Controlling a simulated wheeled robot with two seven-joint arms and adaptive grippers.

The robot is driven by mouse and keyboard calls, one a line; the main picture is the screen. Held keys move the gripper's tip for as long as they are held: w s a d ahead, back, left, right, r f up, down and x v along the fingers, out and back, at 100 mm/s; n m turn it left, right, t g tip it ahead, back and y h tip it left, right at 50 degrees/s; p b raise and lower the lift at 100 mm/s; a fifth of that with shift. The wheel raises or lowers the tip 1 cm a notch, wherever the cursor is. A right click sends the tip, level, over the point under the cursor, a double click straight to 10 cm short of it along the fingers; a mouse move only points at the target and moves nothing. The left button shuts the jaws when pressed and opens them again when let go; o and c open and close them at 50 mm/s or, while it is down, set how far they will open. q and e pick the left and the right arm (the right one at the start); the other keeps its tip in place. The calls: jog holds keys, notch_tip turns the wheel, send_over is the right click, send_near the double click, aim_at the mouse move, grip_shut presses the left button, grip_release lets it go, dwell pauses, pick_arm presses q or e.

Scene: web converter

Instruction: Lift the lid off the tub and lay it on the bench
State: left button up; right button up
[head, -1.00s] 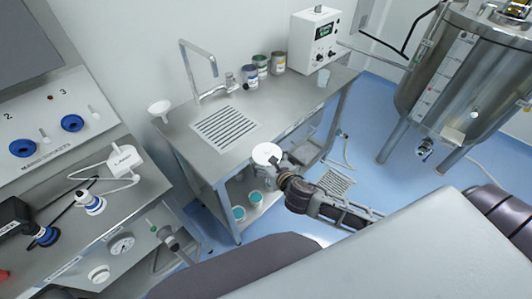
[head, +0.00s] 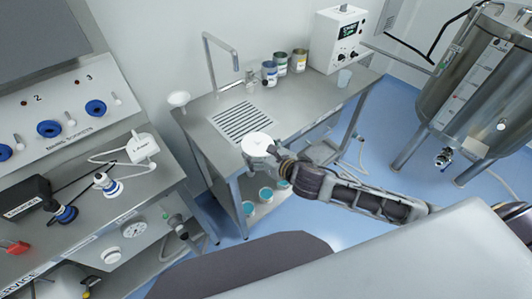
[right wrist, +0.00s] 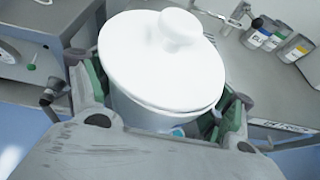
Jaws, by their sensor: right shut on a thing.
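The white tub (right wrist: 150,117) is held in my right gripper (head: 277,152). Its round white lid (right wrist: 150,60), with a knob on top, sits on it in the right wrist view. The lid also shows in the head view as a white disc (head: 257,143). My right gripper's green-padded fingers are shut on either side of the tub's body, below the lid's rim. The tub appears over the front edge of the steel bench (head: 290,107); I cannot tell whether it touches it. My left gripper is out of view.
A slotted drain grille (head: 241,121), a tap (head: 222,55) and several labelled tins (head: 281,64) are on the bench. A white control box (head: 337,40) stands at its back right. A steel vessel (head: 470,85) stands right. Bare bench top lies right of the grille.

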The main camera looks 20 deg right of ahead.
aim_at(244, 148)
jog(key=a+r+n+g+y, duration=0.2)
jog(key=a+r+n+y, duration=0.1)
jog(key=a, duration=0.4)
jog(key=shift+w+a+r+n+y, duration=0.3)
jog(key=shift+r+n+y, duration=0.15)
jog(key=shift+r, duration=0.75)
jog(key=shift+f, duration=0.2)
dwell(0.6)
jog(key=shift+w+d+f+m+t+h, duration=0.2)
jog(key=shift+d+f+m+t+h, duration=0.05)
jog(key=shift+d+f+m+h, duration=0.2)
jog(key=shift+w+d+f+m+t+h, duration=0.15)
jog(key=shift+d+f+m+t+h, duration=0.15)
jog(key=shift+d+f+m, duration=0.15)
jog(key=shift+w+d+f+m+t+h, duration=0.15)
jog(key=shift+d+f+m+h, duration=0.25)
jog(key=shift+d, duration=0.2)
jog(key=shift+w+d+f+m+t+h, duration=0.1)
jog(key=shift+d+f+m+h, duration=0.15)
jog(key=shift+d+f+h, duration=0.25)
jog(key=s+d+f+m+h, duration=0.1)
jog(key=d+f+m+h, duration=0.1)
jog(key=d, duration=0.4)
jog(key=s+d+f+m+t+h, duration=0.1)
jog(key=d+f+m+h, duration=0.2)
jog(key=d+f, duration=0.2)
jog(key=shift+s+d, duration=0.25)
jog(key=shift+d, duration=0.3)
jog(key=shift+f, duration=0.1)
